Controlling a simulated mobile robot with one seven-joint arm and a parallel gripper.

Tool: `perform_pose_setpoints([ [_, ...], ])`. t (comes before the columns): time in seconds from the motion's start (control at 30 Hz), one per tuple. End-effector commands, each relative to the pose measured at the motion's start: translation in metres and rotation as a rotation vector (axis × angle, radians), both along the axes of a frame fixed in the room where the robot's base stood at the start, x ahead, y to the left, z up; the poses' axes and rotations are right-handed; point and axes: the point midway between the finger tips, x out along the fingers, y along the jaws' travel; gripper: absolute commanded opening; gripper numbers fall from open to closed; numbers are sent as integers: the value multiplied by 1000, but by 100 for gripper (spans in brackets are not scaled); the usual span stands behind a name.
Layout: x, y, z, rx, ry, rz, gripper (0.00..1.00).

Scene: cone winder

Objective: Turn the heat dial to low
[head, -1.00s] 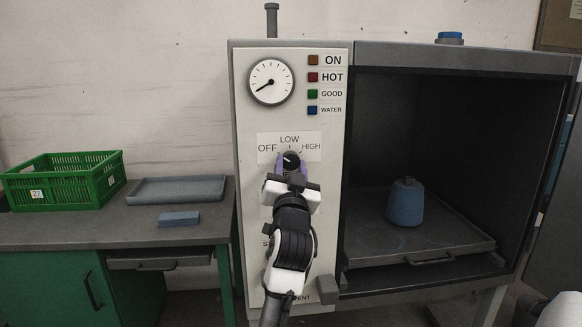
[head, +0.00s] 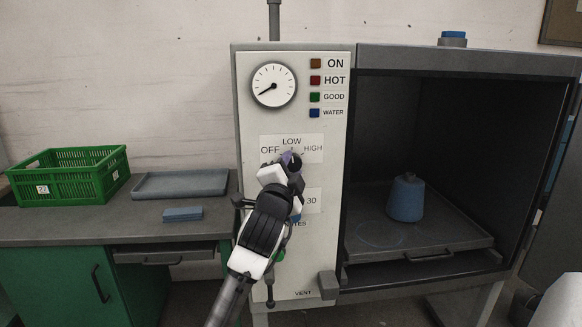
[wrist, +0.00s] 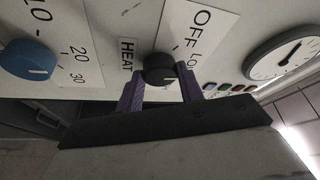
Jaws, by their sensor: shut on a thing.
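The heat dial is a black round knob (wrist: 158,70) with a white pointer line, on a white panel beside the word HEAT. In the wrist view its pointer faces right, roughly toward the LOW marking (wrist: 198,60). In the head view the dial (head: 294,161) is partly hidden by my gripper, below the LOW label (head: 291,141), with OFF to the left and HIGH to the right. My gripper (wrist: 160,88) has its purple fingers on either side of the knob, shut on it. It also shows in the head view (head: 289,164), reaching from below.
A blue timer knob (wrist: 28,60) sits on the same panel near my gripper. A gauge (head: 273,84) and indicator lamps are above. The open chamber at right holds a blue cone (head: 406,198). A green crate (head: 70,173) and grey tray (head: 180,184) stand on the left bench.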

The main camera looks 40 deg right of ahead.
Motion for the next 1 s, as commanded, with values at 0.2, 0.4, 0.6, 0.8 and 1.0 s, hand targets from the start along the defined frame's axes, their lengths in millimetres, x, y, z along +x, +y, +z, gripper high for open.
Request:
perform_pose_setpoints([
  [0.2,0,0,1,85,-50,0,14],
  [0.4,0,0,1,119,-72,0,14],
  [0.6,0,0,0,127,-77,0,14],
  [0.8,0,0,0,127,-76,-1,14],
  [1.0,0,0,1,127,-76,-1,55],
])
